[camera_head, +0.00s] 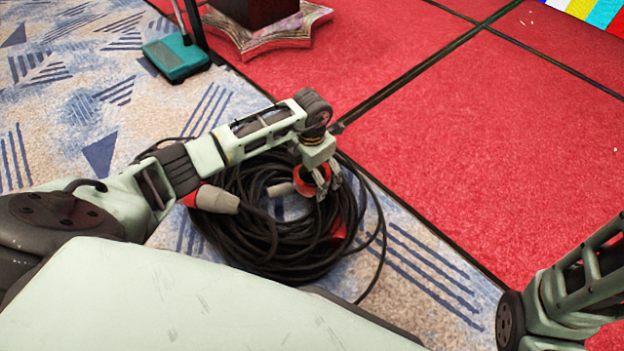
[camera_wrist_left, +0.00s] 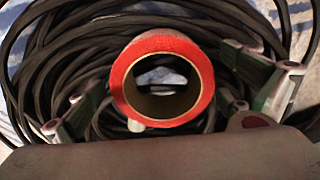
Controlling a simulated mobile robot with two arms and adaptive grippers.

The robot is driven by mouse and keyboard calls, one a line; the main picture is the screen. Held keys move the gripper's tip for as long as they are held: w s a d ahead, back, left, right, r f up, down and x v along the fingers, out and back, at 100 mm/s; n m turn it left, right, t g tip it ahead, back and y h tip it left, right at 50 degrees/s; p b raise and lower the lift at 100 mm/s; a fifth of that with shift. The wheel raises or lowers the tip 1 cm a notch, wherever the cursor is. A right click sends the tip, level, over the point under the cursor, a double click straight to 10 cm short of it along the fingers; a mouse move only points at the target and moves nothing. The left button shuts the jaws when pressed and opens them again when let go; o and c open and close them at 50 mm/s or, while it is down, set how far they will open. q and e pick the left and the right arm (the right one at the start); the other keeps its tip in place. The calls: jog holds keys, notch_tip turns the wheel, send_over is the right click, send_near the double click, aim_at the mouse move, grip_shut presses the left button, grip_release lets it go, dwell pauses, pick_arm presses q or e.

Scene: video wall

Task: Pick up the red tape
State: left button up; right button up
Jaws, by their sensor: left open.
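The red tape (camera_head: 302,185) is a roll with an open dark core. In the head view it shows beside and partly behind my left gripper's fingers. In the left wrist view the red tape (camera_wrist_left: 122,85) is near the middle, its round opening facing the camera. My left gripper (camera_head: 325,187) is open, pointing down over the coiled cable. In the left wrist view the fingers of my left gripper (camera_wrist_left: 163,88) stand apart on either side of the roll. I cannot tell whether they touch it. My right gripper is out of view; only part of that arm shows.
A coil of black cable (camera_head: 262,240) with a red and grey plug (camera_head: 215,199) lies around and under the tape on patterned carpet (camera_head: 60,120). A red floor (camera_head: 500,150) begins to the right. A teal dustpan (camera_head: 176,60) and a star-shaped stand base (camera_head: 268,36) are farther back.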

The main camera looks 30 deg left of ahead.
pick_arm(q)
jog(key=shift+c, duration=0.2)
jog(key=c, duration=1.3)
jog(key=shift+c, duration=0.4)
jog(key=shift+r, duration=0.2)
